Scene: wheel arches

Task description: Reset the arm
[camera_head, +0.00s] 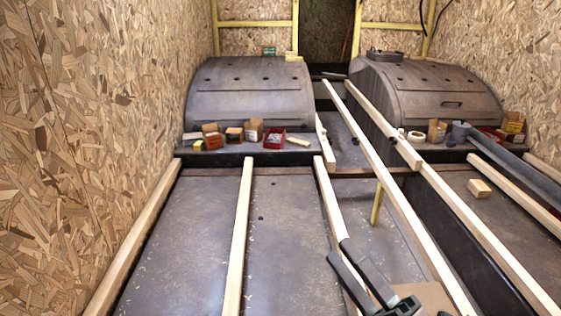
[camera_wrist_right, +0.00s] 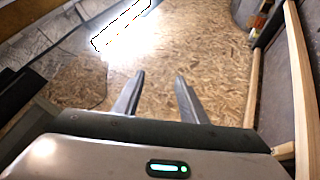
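My right gripper (camera_head: 340,250) shows at the bottom of the head view, right of centre, with dark fingers reaching up over the wooden battens. In the right wrist view its two fingers (camera_wrist_right: 159,75) stand apart with nothing between them, so it is open and empty. Behind the fingers in that view is an oriented strand board surface (camera_wrist_right: 215,75). My left gripper is not in view.
Long pale battens (camera_head: 240,230) run along the dark floor panels (camera_head: 180,235). Two grey wheel arches, left (camera_head: 250,92) and right (camera_head: 430,95), stand farther back. Small boxes and a red tray (camera_head: 274,141) sit before the left arch. A chipboard wall (camera_head: 90,120) bounds the left.

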